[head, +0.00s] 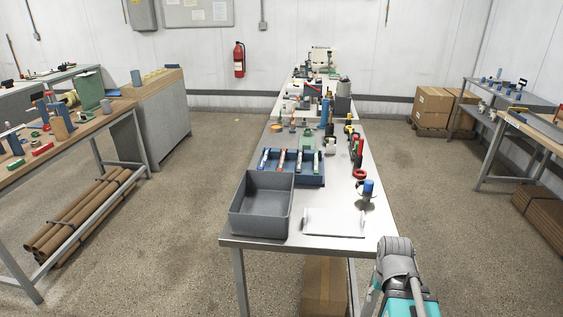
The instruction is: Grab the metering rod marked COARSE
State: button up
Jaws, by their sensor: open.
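A blue rack (312,181) stands on the long metal table. Several slim rods lie side by side in it, with differently coloured ends. One rod at the left (264,158) has a blue end, one beside it (283,159) an orange end, and one at the right (317,163) a green end. Any markings are too small to read, so I cannot tell which rod is COARSE. Part of my arm shows at the lower right, beside the table's front right corner. My gripper's fingers are not visible.
An empty-looking grey bin (262,216) stands in front of the rack at the table's front left. A white sheet or plate (334,222) lies to its right. A blue-topped item (368,188) and a red ring (360,173) are near the right edge. Clutter fills the table's far end.

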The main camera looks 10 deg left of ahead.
aim_at(282, 161)
jog(key=z, duration=0.05)
jog(key=i, duration=0.9)
jog(key=u, duration=0.05)
